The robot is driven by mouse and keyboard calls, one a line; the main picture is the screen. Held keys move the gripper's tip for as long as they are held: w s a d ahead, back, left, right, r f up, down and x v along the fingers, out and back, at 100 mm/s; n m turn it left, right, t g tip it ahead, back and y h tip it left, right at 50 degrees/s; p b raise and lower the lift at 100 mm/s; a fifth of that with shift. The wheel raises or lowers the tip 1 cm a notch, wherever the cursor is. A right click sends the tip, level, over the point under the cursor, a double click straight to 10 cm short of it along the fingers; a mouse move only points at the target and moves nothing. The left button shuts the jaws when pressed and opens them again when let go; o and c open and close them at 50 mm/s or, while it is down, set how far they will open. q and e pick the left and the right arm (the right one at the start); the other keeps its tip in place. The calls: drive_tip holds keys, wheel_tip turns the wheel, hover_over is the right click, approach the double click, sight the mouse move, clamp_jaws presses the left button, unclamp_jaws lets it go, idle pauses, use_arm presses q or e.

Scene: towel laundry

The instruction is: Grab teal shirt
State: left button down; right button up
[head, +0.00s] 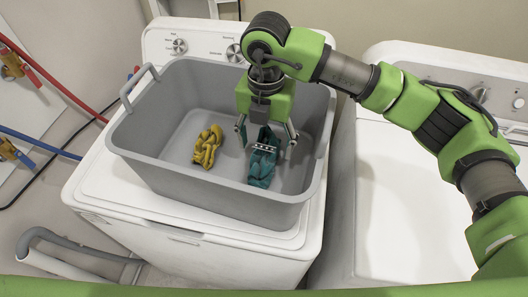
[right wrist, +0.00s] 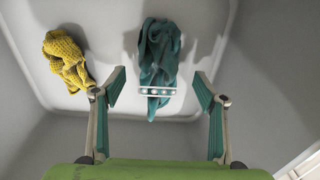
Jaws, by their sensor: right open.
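The teal shirt (head: 262,166) lies crumpled on the floor of the grey tub (head: 215,200), right of its middle. In the right wrist view the teal shirt (right wrist: 160,55) is ahead of the fingertips, between their lines. It has a pale band with dots near its close end. My right gripper (head: 266,138) points down into the tub above the shirt. My left gripper is not in view.
A crumpled yellow cloth (head: 207,146) lies in the tub left of the teal shirt. The tub stands on a white washer (head: 130,215), with raised walls around the gripper. A second white machine (head: 400,200) stands at the right. Hoses run along the left wall.

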sight(265, 155)
drive_tip(key=f, duration=0.1)
drive_tip(key=f+p, duration=0.1)
drive_tip(key=f, duration=0.1)
drive_tip(key=shift+s+f+p, duration=0.2)
drive_tip(key=shift+s+p, duration=0.05)
drive_tip(key=shift+p, duration=0.1)
drive_tip(key=shift+a+f, duration=0.1)
drive_tip(key=shift+f, duration=0.35)
drive_tip(key=c, duration=1.4)
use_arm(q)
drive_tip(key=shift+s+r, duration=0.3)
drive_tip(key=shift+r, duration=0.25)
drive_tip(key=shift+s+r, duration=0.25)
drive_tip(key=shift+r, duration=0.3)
use_arm(e)
drive_tip(key=shift+w+r, duration=0.1)
drive_tip(key=shift+r, duration=0.05)
